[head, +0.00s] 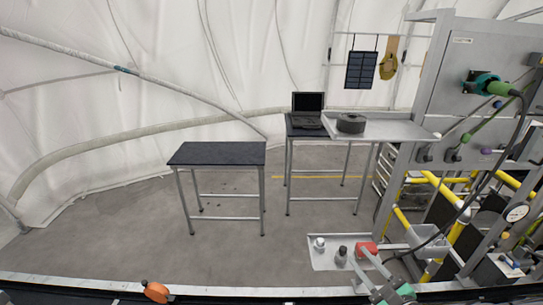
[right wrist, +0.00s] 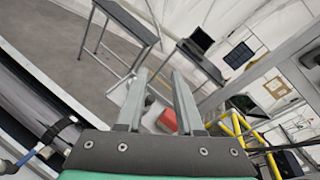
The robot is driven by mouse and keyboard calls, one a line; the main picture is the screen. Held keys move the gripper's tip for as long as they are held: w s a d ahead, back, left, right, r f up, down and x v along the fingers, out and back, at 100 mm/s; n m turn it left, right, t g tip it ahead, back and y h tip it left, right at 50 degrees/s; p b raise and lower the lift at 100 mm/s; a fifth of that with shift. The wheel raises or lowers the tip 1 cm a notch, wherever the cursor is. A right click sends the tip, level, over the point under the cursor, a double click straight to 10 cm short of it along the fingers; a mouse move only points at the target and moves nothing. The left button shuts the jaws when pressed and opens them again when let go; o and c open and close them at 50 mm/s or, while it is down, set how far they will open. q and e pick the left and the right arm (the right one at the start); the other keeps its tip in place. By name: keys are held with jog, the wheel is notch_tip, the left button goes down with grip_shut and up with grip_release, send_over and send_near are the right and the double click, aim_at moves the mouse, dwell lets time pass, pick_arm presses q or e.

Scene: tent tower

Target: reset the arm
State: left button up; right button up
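My right gripper (head: 362,259) is at the lower right of the head view, over the near edge of a small grey tray (head: 322,262). In the right wrist view its two grey fingers (right wrist: 159,78) stand apart with nothing between them, so it is open and empty. A red block (head: 366,248) lies close to the fingertips in the head view; it also shows beyond the fingers in the right wrist view (right wrist: 168,120). My left gripper is not visible in either view.
A metal rack with a grey panel (head: 480,75), yellow pipes (head: 445,190) and a gauge (head: 516,212) fills the right side. White and dark fittings stand on the tray. A dark-topped table (head: 218,154) and another with a laptop (head: 308,104) stand farther back. Floor between is clear.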

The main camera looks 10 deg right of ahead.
jog(key=s+a+r+n+t+y, duration=0.15)
jog(key=a+r+n, duration=0.25)
jog(key=r, duration=0.6)
jog(key=a+r+n+t+y, duration=0.1)
jog(key=a+r+n+t, duration=0.3)
jog(key=r, duration=0.5)
jog(key=s+a+r+n+t+y, duration=0.1)
jog(key=a+r+n, duration=0.4)
jog(key=r, duration=0.5)
jog(key=s+r+n+t+h, duration=0.2)
jog(key=s+r+n+t, duration=0.2)
jog(key=s+r+n, duration=0.7)
notch_tip(320, 180, up, 3)
jog(key=n, duration=0.6)
jog(key=shift+s+d+t, duration=0.15)
jog(key=shift+s+t, duration=0.2)
jog(key=shift+d+f+h, duration=0.1)
jog(key=shift+h, duration=0.25)
